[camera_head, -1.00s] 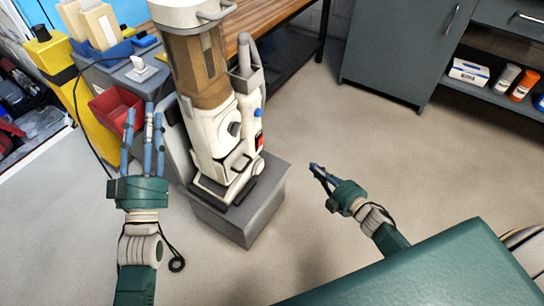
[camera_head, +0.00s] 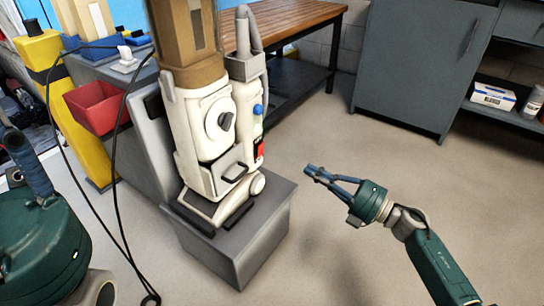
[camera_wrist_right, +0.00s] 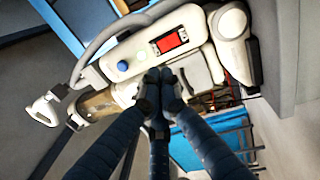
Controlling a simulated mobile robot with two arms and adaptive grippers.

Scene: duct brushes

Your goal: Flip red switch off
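The red switch (camera_head: 260,150) is on the right side of a cream upright machine (camera_head: 203,125), below a blue knob (camera_head: 258,109). It also shows in the right wrist view as a red rocker (camera_wrist_right: 172,41) in a dark frame, with the blue knob (camera_wrist_right: 122,66) to its left. I cannot tell which way the rocker is tipped. My right gripper (camera_head: 312,172) is to the right of the switch, apart from it, pointing toward the machine. Its fingertips (camera_wrist_right: 160,76) meet with nothing between them. My left gripper (camera_head: 20,155) is partly cut off at the left edge.
The machine stands on a grey block (camera_head: 240,245). A red bin (camera_head: 97,106), a yellow post (camera_head: 65,90) and a hanging black cable are at the left. A wooden bench (camera_head: 290,22) and grey cabinet (camera_head: 420,60) stand behind. The floor around my right gripper is clear.

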